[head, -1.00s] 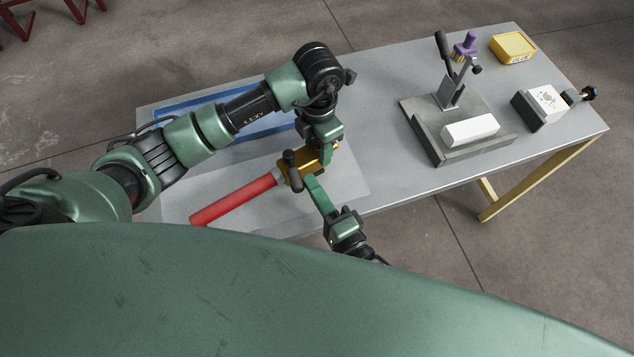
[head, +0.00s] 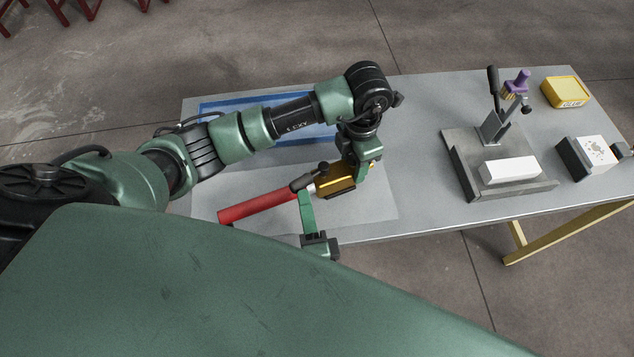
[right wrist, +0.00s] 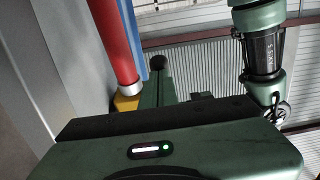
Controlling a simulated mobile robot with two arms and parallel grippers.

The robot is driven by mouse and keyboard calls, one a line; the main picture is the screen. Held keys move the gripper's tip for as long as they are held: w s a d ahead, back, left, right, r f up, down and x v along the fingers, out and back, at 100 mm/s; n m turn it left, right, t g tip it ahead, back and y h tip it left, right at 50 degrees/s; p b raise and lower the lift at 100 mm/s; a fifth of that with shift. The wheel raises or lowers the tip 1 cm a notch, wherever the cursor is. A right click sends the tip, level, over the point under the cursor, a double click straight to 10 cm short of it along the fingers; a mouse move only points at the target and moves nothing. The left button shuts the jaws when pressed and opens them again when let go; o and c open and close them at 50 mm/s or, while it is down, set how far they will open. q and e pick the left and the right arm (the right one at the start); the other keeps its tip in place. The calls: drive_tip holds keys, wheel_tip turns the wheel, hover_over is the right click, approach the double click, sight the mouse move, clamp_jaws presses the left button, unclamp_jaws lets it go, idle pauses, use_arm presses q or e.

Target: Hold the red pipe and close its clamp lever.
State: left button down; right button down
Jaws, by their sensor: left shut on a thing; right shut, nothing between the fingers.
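The red pipe (head: 256,205) lies slanted above the near left part of the table, with a silver collar and a yellow clamp body (head: 338,183) at its right end. My left gripper (head: 349,178) is shut on the yellow clamp end. The black clamp lever (head: 302,183) slants across the collar; whether it is fully closed I cannot tell. My right gripper (head: 304,192) is shut and empty, its green finger right against or just beside the lever.
To the right stand a grey press fixture (head: 462,170) with a white block (head: 510,170), a yellow box (head: 567,92) and a white-topped stamp block (head: 594,152). The table's middle is clear.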

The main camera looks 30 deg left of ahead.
sight(291, 190)
drive_tip(key=shift+w+a, duration=0.2)
drive_tip(key=shift+a, duration=1.15)
use_arm(q)
drive_tip(key=shift+d, duration=0.1)
use_arm(e)
drive_tip(key=shift+a, duration=0.2)
drive_tip(key=v, duration=1.2)
drive_tip(key=shift+d, duration=0.15)
use_arm(q)
drive_tip(key=c, duration=0.6)
unclamp_jaws()
use_arm(e)
drive_tip(key=v, duration=0.7)
drive_tip(key=shift+s+d, duration=0.15)
